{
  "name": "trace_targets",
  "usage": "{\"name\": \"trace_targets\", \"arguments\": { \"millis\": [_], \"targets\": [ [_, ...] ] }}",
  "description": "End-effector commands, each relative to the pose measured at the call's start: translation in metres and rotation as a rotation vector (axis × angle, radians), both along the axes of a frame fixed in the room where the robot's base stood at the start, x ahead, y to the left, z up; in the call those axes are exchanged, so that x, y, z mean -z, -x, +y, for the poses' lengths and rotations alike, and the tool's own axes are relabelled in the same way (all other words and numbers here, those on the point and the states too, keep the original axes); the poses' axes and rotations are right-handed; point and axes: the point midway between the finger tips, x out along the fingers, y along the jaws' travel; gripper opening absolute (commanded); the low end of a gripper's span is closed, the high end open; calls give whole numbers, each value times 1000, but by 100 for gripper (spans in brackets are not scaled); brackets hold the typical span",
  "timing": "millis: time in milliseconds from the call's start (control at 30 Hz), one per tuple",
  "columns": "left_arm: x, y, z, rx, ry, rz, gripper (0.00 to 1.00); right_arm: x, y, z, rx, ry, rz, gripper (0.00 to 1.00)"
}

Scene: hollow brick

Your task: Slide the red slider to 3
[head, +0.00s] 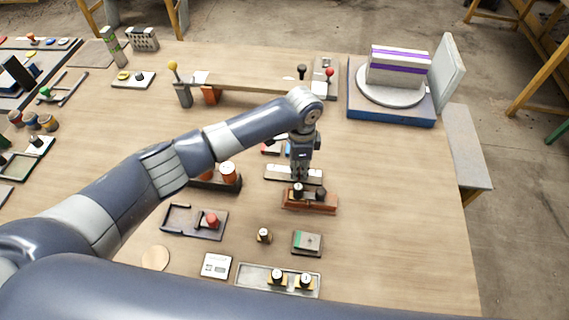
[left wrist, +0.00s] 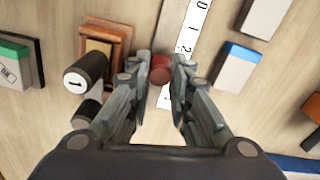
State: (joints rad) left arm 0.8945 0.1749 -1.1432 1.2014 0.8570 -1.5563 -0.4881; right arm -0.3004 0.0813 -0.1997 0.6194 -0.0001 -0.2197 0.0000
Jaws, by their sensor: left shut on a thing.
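The red slider (left wrist: 160,68) is a small round red knob on a white numbered scale (left wrist: 194,20). It also has its scale strip in the head view (head: 280,173). My left gripper (left wrist: 161,66) is shut on the red slider, with one fingertip on each side. In the head view the left gripper (head: 299,175) points down at the strip and hides the knob.
A brown wooden block (head: 311,201) with black knobs stands close in front of the strip. A blue-and-white block (left wrist: 238,66) lies beside the scale. A dark stand with orange-red cylinders (head: 228,174) is left of it. Bare table lies to the right (head: 400,200).

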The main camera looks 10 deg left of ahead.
Motion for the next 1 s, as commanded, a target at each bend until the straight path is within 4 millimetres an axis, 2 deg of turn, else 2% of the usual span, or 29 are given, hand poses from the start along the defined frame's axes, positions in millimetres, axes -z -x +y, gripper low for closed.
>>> {"name": "trace_targets", "arguments": {
  "millis": [300, 333, 400, 767, 867, 1000],
  "targets": [
    [-1, -1, -1, -1, -1, -2, 0, 0, -1, 1, 1, -1, -2, 40],
    [-1, -1, -1, -1, -1, -2, 26, 0, -1, 1, 1, -1, -2, 40],
    [-1, -1, -1, -1, -1, -2, 41, 0, -1, 1, 1, -1, -2, 40],
    [-2, -1, -1, -1, -1, -1, 41, 0, -2, 1, 0, -2, -3, 40],
    [-11, -1, -1, 0, 0, -2, 41, 0, -2, 1, 0, -1, -2, 40],
    [-37, -2, -1, 0, 0, -4, 41, 0, -1, 1, 0, -1, -2, 40]
  ]
}}
